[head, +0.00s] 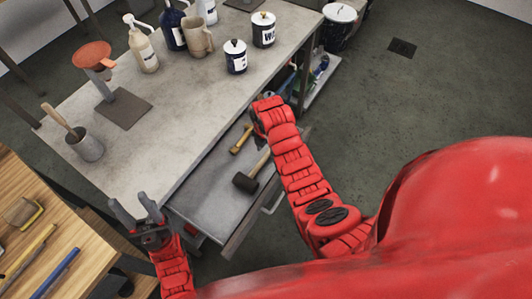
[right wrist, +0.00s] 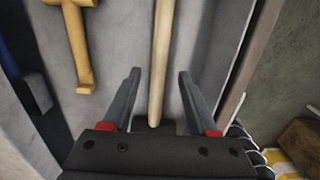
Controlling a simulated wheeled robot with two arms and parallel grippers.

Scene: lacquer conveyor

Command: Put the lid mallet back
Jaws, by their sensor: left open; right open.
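The lid mallet (head: 245,182), with a dark head and pale wooden handle, lies in the open grey drawer (head: 205,207) under the bench. In the right wrist view its handle (right wrist: 162,55) runs between the fingers of my right gripper (right wrist: 159,90). The fingers are open, with a gap on each side of the handle. In the head view my right arm partly hides this gripper, and the handle's far end is hard to make out. My left gripper (head: 137,213) is open and empty by the bench's near edge.
A yellow tool (head: 241,138) lies in the drawer beside the mallet; it also shows in the right wrist view (right wrist: 78,45). The bench (head: 165,120) holds paint cans, bottles, a jug and a grey cup.

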